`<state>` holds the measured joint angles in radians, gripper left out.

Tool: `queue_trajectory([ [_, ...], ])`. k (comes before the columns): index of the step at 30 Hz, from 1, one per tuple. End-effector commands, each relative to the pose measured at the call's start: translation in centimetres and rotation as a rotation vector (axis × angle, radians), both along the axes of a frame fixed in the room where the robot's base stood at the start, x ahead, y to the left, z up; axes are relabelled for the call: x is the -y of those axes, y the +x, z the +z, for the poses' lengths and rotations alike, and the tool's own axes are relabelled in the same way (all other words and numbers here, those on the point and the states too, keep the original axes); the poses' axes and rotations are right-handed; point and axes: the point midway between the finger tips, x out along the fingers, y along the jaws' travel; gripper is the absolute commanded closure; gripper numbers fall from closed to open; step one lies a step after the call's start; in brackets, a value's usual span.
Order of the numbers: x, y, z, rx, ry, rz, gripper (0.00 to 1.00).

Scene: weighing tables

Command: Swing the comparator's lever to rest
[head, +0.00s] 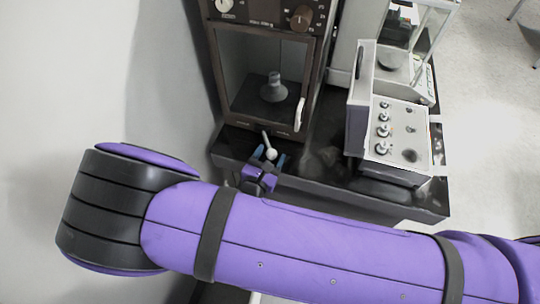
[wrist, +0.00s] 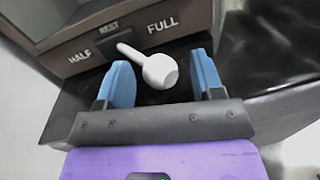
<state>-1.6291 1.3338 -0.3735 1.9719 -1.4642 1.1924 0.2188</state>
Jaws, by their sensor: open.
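The comparator (head: 222,78) is a tall brown cabinet with a glass window. Its white lever (head: 265,139) sticks out low on the front and ends in a round knob (wrist: 160,71). In the wrist view the front carries the marks HALF, REST and FULL. The lever comes out just below REST (wrist: 108,27), and its knob lies to the right, on the side of FULL (wrist: 162,23). I cannot tell exactly which mark it is set at. My gripper (wrist: 162,80) is open, with one blue finger on each side of the knob and visible gaps. It also shows in the head view (head: 269,158).
A weight-like grey piece (head: 273,88) stands behind the comparator's window, which has a white handle (head: 299,114). A grey instrument with knobs (head: 399,137) stands to the right on the dark table (head: 300,178). A wall closes off the left.

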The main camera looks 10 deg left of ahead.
Motion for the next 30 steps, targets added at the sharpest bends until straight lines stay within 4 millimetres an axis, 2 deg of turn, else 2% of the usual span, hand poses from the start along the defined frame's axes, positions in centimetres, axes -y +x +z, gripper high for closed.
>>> queue_trajectory([
  [4,0.0,0.0,0.0,0.000,0.000,0.000,0.39],
  [5,0.0,0.0,0.0,0.000,0.000,0.000,0.44],
  [12,0.0,0.0,0.0,0.000,0.000,0.000,0.99],
  [23,-0.5,-0.2,0.0,0.000,0.002,-0.056,1.00],
  [30,-1.9,-0.6,0.0,-0.001,0.003,-0.212,1.00],
])
